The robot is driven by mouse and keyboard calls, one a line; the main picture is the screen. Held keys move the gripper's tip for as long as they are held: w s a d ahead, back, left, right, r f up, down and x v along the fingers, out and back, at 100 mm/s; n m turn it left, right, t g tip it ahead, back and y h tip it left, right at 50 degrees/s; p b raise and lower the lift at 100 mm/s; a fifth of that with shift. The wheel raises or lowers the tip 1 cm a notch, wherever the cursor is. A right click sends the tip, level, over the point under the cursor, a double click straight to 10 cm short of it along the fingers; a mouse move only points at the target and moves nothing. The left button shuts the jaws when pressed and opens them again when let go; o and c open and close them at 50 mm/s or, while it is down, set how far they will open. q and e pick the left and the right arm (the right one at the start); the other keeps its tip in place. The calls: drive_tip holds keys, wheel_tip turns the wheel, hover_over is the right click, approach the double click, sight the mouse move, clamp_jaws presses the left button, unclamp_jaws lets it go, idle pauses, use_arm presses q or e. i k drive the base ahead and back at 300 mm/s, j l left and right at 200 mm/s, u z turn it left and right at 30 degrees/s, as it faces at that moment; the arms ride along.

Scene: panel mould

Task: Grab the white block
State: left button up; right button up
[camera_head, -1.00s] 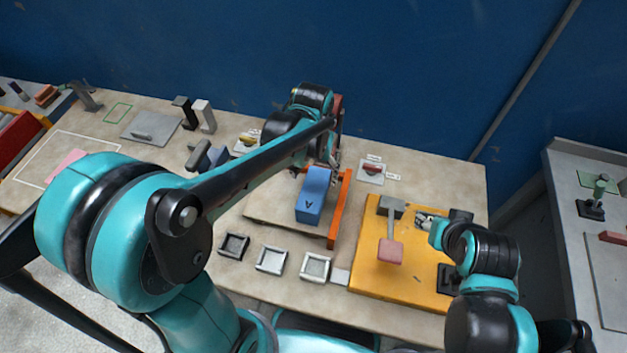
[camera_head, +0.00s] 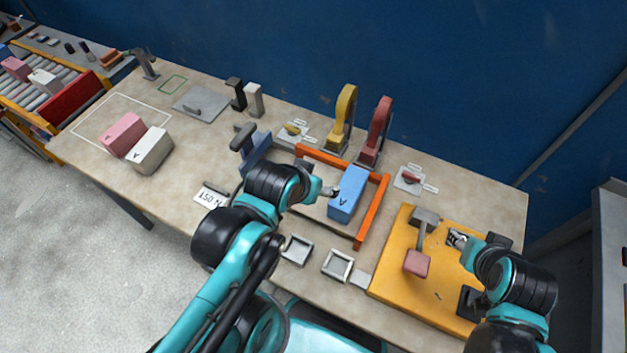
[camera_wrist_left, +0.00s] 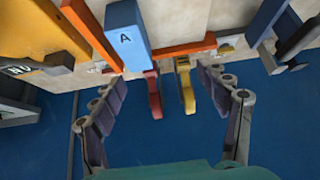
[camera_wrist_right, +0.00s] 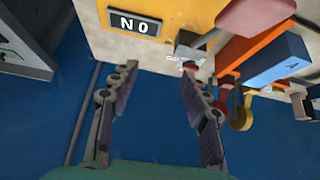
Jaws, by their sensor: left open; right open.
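The white block (camera_head: 150,150) lies on the left part of the table, beside a pink block (camera_head: 123,134) and partly inside a white outlined rectangle. My left gripper (camera_head: 330,191) is near the blue block (camera_head: 348,194) inside the orange frame, well to the right of the white block. In the left wrist view my left gripper (camera_wrist_left: 165,115) is open with nothing between its fingers. My right gripper (camera_head: 457,238) is over the yellow board; in the right wrist view it (camera_wrist_right: 152,95) is open and empty. The white block is not in either wrist view.
A black and a grey post (camera_head: 254,100) stand at the back. The yellow board (camera_head: 395,270) holds a pink-headed lever. Another whitish block (camera_head: 45,80) lies on the far-left rollers.

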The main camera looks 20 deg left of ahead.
sight(148, 154)
drive_tip(key=k+l, duration=0.1)
drive_tip(key=k+u, duration=0.15)
drive_tip(key=u, duration=0.2)
drive_tip(key=k+u, duration=0.2)
drive_tip(key=u, duration=0.15)
drive_tip(key=k+u, duration=0.15)
drive_tip(key=u, duration=1.1)
drive_tip(key=i+j+z, duration=0.15)
drive_tip(key=i+z, duration=0.25)
drive_tip(key=i+j+z, duration=0.3)
drive_tip(key=z, duration=0.15)
drive_tip(key=i+j+z, duration=0.4)
